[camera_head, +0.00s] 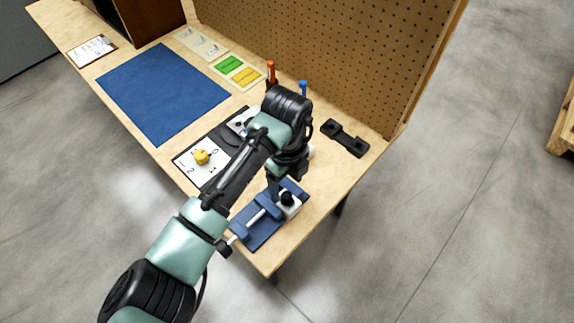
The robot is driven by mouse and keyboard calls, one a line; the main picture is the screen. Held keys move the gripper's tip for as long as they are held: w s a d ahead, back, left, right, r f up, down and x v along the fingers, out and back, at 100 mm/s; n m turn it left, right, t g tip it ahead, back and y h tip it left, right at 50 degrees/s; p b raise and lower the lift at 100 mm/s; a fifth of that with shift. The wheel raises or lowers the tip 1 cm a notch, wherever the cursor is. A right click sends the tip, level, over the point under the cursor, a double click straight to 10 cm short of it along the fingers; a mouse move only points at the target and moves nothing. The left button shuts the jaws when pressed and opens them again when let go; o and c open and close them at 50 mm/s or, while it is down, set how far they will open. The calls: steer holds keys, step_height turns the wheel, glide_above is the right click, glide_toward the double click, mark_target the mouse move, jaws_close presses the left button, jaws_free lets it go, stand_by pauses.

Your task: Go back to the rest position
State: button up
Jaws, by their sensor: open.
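My arm reaches from the lower left over the workbench (330,185). My gripper (280,183) points down above the blue vise (262,226) at the bench's near right corner. Its fingers are small and partly hidden by my wrist. A white block with a black round top (291,205) sits at the vise, just below my gripper. I cannot tell whether the fingers touch it.
A pegboard (330,70) stands along the back edge. A blue mat (160,92), a white card with a yellow part (201,157), green and yellow trays (237,71), orange and blue handled tools (271,72) and a black holder (345,138) lie around.

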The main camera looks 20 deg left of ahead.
step_height(320, 180, up, 7)
stand_by(0.3)
